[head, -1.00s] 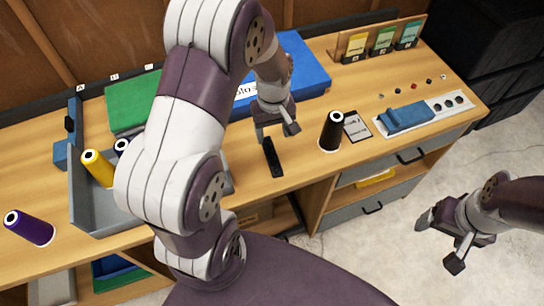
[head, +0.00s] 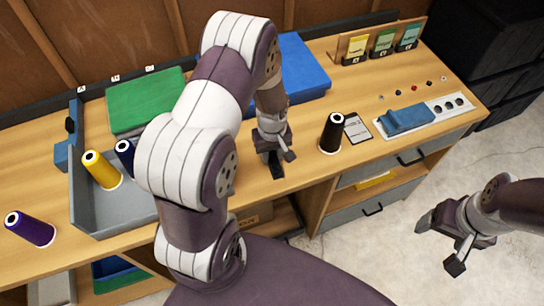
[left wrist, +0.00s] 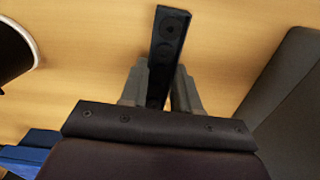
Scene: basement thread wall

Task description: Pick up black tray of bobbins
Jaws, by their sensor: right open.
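The small black tray of bobbins (head: 277,171) lies on the wooden bench near its front edge, partly hidden by my left gripper (head: 276,157). In the left wrist view the tray (left wrist: 169,40) is a narrow black bar with dark round shapes in it. My left gripper's fingers (left wrist: 160,88) stand on either side of the tray's near part. I cannot tell whether they press on it. The tray appears to rest on the bench. My right gripper (head: 442,243) is open and empty, over the floor to the right of the bench.
A dark thread cone (head: 331,132) stands right of the tray. A grey bin (head: 88,205) with a yellow cone (head: 102,170) is at left, beside a purple cone (head: 30,229). A blue box (head: 303,70) and a green one (head: 145,100) lie behind. Bare bench surrounds the tray.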

